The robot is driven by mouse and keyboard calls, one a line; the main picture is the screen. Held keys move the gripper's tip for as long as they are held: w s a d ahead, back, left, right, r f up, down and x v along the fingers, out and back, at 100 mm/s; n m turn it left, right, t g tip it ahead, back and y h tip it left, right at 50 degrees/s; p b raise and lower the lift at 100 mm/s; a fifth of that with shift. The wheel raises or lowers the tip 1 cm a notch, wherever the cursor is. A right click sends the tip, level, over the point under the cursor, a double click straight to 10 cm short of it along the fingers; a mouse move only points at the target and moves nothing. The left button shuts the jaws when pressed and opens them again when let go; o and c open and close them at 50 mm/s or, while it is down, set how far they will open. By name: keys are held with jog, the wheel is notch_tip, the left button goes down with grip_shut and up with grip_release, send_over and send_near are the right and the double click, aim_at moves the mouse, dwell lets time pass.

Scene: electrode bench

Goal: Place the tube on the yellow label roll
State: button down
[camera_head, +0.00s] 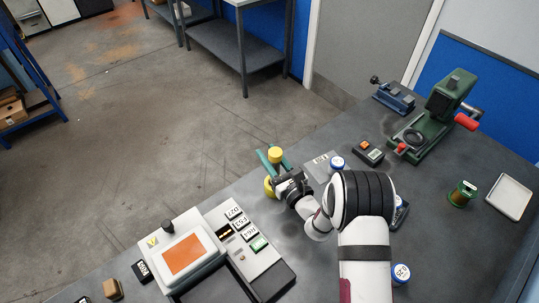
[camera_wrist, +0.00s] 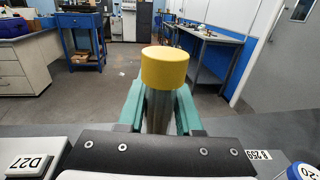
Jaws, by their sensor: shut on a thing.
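The tube, grey with a yellow cap (camera_head: 275,154), stands roughly upright between the teal fingers of my gripper (camera_head: 272,160). In the wrist view its cap (camera_wrist: 165,67) rises above the fingers, and my gripper (camera_wrist: 160,110) is shut on the grey body. The yellow label roll (camera_head: 268,187) shows in the head view just below my gripper, near the far edge of the bench, partly covered by the gripper. It does not show in the wrist view. The tube's lower end is hidden, so I cannot tell whether it touches the roll.
A panel with an orange screen (camera_head: 182,254) and several labelled blocks lies left of my arm. A blue-topped jar (camera_head: 337,163) stands right of my gripper. A green press (camera_head: 437,112), a blue vise (camera_head: 394,97) and a white tray (camera_head: 509,196) stand further right.

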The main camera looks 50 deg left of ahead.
jog(key=shift+f, duration=0.1)
jog(key=c, duration=0.6)
grip_release()
jog(key=shift+f, duration=0.1)
